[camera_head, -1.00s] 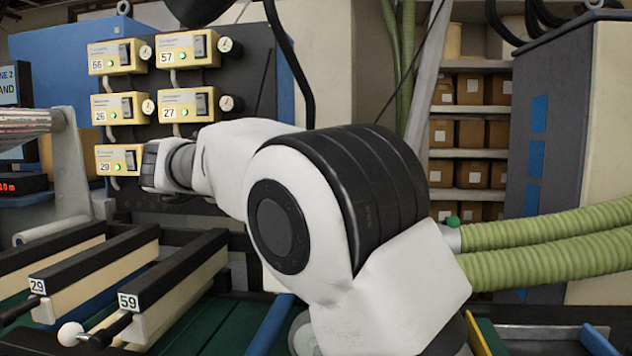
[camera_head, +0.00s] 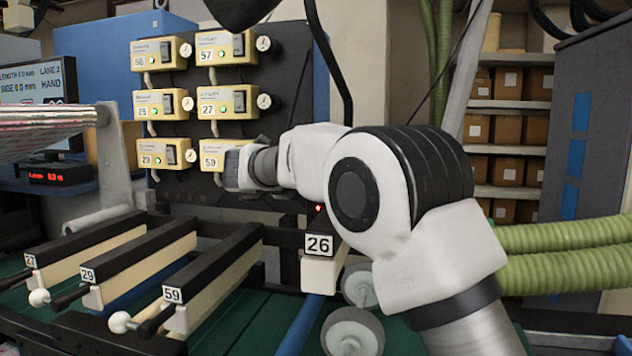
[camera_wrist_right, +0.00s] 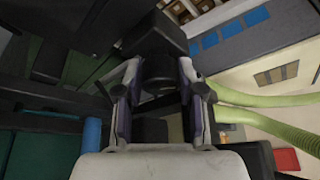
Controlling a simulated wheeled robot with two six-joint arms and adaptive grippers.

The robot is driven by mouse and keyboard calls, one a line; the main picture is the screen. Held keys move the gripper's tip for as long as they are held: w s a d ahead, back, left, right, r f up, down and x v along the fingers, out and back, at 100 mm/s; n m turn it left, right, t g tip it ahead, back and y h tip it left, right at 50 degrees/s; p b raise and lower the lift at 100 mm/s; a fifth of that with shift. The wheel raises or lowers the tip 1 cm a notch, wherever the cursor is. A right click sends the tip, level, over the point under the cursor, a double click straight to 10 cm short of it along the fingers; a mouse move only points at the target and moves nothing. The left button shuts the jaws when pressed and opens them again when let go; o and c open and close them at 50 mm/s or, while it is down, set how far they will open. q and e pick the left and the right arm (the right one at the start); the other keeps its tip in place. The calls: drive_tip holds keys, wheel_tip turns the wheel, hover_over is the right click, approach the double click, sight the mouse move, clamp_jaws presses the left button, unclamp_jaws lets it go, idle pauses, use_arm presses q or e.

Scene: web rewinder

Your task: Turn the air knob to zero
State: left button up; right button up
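Yellow control boxes with black switches, number labels and small round gauges hang on a dark panel (camera_head: 285,75); one is labelled 27 (camera_head: 221,102) and another 59 (camera_head: 207,157). I cannot tell which part is the air knob. My right wrist covers the right side of box 59 in the head view, and the fingers do not show there. In the right wrist view my right gripper (camera_wrist_right: 158,78) has its fingers apart, with a dark rounded part between them. I cannot tell whether they touch it. My left gripper is not in view.
Bars with end knobs, labelled 27, 29 and 59 (camera_head: 172,295), lie at the lower left. A bar end labelled 26 (camera_head: 319,245), with a red light, is beside my forearm. Green hoses (camera_head: 560,255) run at right. Shelves with cartons (camera_head: 505,130) stand behind.

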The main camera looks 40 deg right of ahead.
drive_tip(key=shift+c, duration=0.9)
drive_tip(key=n+h, duration=0.1)
drive_tip(key=n, duration=0.2)
drive_tip(key=shift+g+h+p, duration=0.3)
drive_tip(key=shift+h, duration=0.1)
drive_tip(key=o, duration=1.1)
drive_tip(key=shift+d, duration=0.15)
drive_tip(key=shift+o, duration=0.2)
drive_tip(key=shift+w+d+f, duration=0.1)
drive_tip(key=shift+d+f, duration=0.05)
drive_tip(key=shift+d, duration=0.2)
drive_tip(key=v, duration=1.2)
drive_tip(key=shift+d+f, duration=0.1)
drive_tip(key=shift+f, duration=0.05)
